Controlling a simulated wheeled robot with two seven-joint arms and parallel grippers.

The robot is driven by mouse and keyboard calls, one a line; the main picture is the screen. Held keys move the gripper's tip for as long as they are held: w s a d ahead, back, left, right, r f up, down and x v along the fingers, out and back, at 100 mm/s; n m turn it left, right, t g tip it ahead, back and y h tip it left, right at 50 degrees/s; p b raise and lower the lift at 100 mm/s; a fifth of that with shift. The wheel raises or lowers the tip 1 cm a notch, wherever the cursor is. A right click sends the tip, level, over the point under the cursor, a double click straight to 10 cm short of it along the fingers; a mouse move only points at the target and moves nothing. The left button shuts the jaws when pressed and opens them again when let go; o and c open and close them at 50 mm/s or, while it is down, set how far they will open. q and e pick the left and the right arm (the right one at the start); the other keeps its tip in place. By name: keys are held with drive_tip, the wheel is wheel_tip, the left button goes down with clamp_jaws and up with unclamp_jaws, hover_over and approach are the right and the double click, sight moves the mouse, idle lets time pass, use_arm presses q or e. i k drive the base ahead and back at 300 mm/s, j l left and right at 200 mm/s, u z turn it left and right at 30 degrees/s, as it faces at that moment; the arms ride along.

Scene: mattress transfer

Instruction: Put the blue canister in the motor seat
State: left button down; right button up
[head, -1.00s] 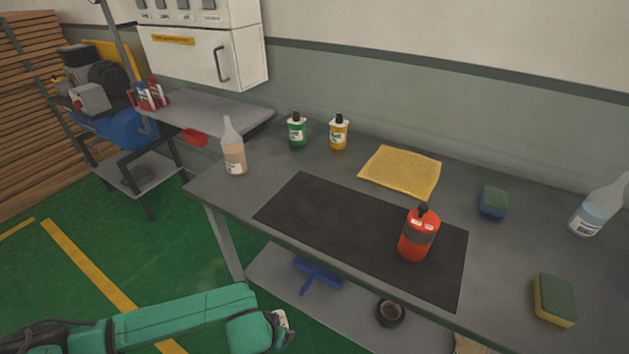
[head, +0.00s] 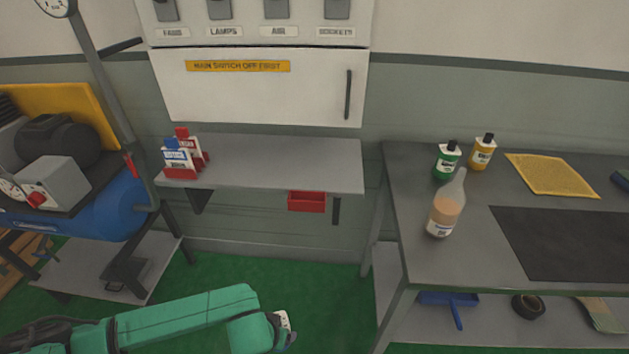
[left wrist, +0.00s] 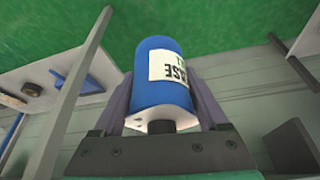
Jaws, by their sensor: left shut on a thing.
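A blue canister (left wrist: 155,75) with a white label fills the middle of the left wrist view. My left gripper (left wrist: 160,95) is shut on it, with one finger on each side. In the head view my left forearm comes in low over the green floor; its gripper end (head: 284,330) is partly seen, and the canister cannot be made out there. A machine with a dark motor (head: 55,140) and a grey box (head: 50,185) on a blue tank (head: 105,210) stands at the left. I cannot make out an empty motor seat. My right gripper is not in view.
A wall shelf (head: 290,160) carries a red rack (head: 182,173) of small bottles; a red bin (head: 307,201) hangs below. A workbench (head: 415,265) at right bears green, yellow and clear bottles, a yellow cloth (head: 552,174) and a black mat (head: 570,245). Open floor lies between.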

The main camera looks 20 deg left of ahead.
sight(46, 123)
drive_tip(key=k+j+z, duration=0.1)
drive_tip(key=j, duration=0.45)
drive_tip(key=j+z, duration=0.1)
drive_tip(key=j, duration=0.45)
drive_tip(key=k+j+z, duration=0.1)
drive_tip(key=j, duration=0.4)
drive_tip(key=k+j+z, duration=0.15)
drive_tip(key=j, duration=0.35)
drive_tip(key=k+j+z, duration=0.1)
drive_tip(key=j, duration=0.4)
drive_tip(key=k+j+z, duration=0.1)
drive_tip(key=k+j, duration=0.2)
drive_tip(key=j, duration=0.2)
drive_tip(key=k+j+z, duration=0.1)
drive_tip(key=j, duration=0.4)
drive_tip(key=k+j+z, duration=0.1)
drive_tip(key=k+j, duration=0.2)
drive_tip(key=j, duration=0.15)
